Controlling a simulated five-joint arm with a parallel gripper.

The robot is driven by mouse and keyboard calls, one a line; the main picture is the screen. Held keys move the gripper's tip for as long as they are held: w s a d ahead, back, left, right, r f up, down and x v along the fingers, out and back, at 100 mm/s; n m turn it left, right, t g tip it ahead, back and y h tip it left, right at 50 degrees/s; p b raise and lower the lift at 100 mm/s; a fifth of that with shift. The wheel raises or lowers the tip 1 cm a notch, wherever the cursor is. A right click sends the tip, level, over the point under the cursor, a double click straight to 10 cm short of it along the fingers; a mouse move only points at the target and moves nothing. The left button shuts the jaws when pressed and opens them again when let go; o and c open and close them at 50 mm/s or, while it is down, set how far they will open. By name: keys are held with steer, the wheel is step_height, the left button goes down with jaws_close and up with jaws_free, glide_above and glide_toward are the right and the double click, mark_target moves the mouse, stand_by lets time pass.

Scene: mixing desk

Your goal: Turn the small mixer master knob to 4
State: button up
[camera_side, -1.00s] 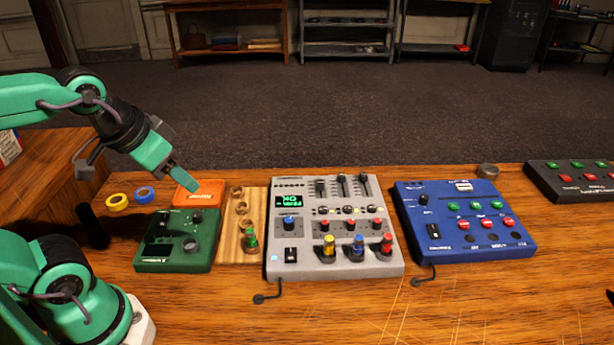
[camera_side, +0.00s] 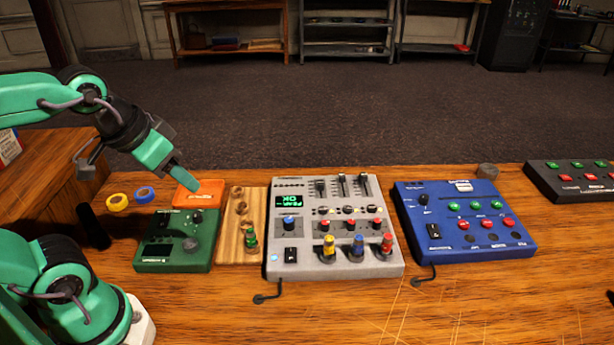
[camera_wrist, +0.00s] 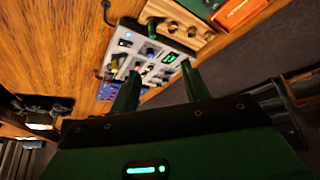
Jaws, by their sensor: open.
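A grey mixer (camera_side: 335,267) with sliders, a lit green display, a blue-topped knob (camera_side: 289,222) and several other knobs stands mid-desk. A small green box (camera_side: 150,264) with dark knobs is left of it, and a blue panel (camera_side: 470,250) with a dark knob (camera_side: 423,199) is right of it. I cannot read which is the small mixer or its master knob. My gripper (camera_side: 188,187) is open and empty, above and behind the green box near the orange box. In the wrist view, my gripper (camera_wrist: 160,72) has its fingers apart, with the grey mixer (camera_wrist: 128,40) beyond them.
An orange box (camera_side: 208,190) lies behind the green box. A wooden rack (camera_side: 230,255) with a green-topped plug stands between green box and grey mixer. Yellow tape (camera_side: 117,202) and blue tape (camera_side: 144,194) lie left. A black button panel (camera_side: 575,166) is far right. The front desk is mostly clear.

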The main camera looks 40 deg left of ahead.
steer(key=n+g, duration=0.6)
steer(key=n, duration=0.9)
glide_above(289, 220)
step_height(289, 220, down, 11)
steer(key=shift+w+f+n, duration=0.25)
steer(key=shift+f+n, duration=0.05)
steer(key=shift+f, duration=0.45)
steer(key=shift+f, duration=0.2)
steer(key=shift+s+f, duration=0.2)
steer(key=shift+f, duration=3.5)
steer(key=c, duration=1)
